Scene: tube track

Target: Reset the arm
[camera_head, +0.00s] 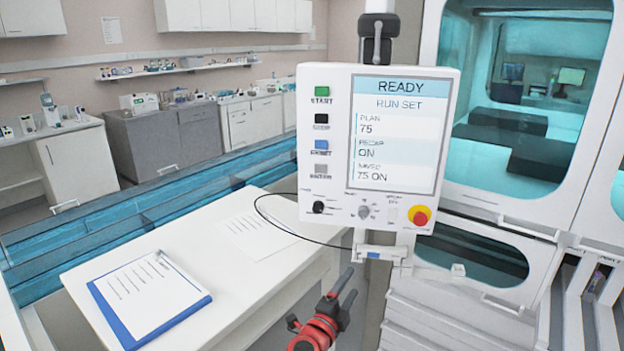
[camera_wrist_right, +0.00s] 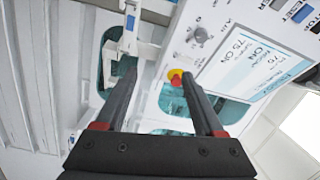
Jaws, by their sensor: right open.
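A white control panel (camera_head: 325,170) hangs upright in the middle of the head view. Its screen (camera_head: 395,135) reads READY, RUN SET, PLAN 75 and ON. Down its left side are a green START button (camera_head: 322,92), a black button (camera_head: 321,118), a blue button (camera_head: 321,145) that appears labelled RESET, and a grey button (camera_head: 321,170). A red stop knob (camera_head: 420,215) on yellow sits at lower right. My right gripper (camera_head: 344,284) is below the panel, open and empty, apart from it. The right wrist view shows its fingers (camera_wrist_right: 158,72) pointing towards the panel (camera_wrist_right: 185,50). My left gripper is not in view.
A white table (camera_head: 215,275) with a blue clipboard (camera_head: 150,295) and a paper sheet (camera_head: 250,235) stands at left. A black cable (camera_head: 275,222) loops beside the panel. A white windowed machine (camera_head: 480,215) fills the right. Lab counters (camera_head: 160,140) stand behind.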

